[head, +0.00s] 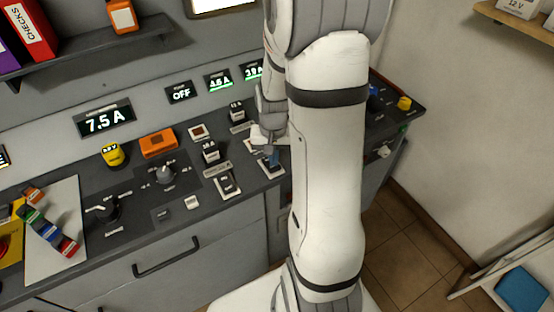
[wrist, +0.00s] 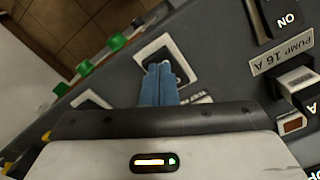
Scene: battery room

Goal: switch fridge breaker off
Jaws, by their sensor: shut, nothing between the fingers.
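My gripper (wrist: 159,84) is shut and empty, with its blue fingers together. In the wrist view the fingertips are over a white-framed breaker (wrist: 172,48) on the dark panel and hide its lever; I cannot tell whether they touch it. A label beside it is mostly covered, so I cannot read whether this is the fridge breaker. In the head view the blue fingers (head: 272,158) point down at this same breaker area, partly hidden by my arm. The neighbouring breaker (wrist: 297,82) has a "PUMP 16 A" label (wrist: 283,54).
Other breakers (head: 228,184) stand close by on the panel. A rotary knob (head: 166,174), an orange box (head: 158,143) and a yellow button (head: 112,154) lie further left. Displays (head: 104,121) line the back; one reads OFF. Green terminals (wrist: 116,42) edge the panel.

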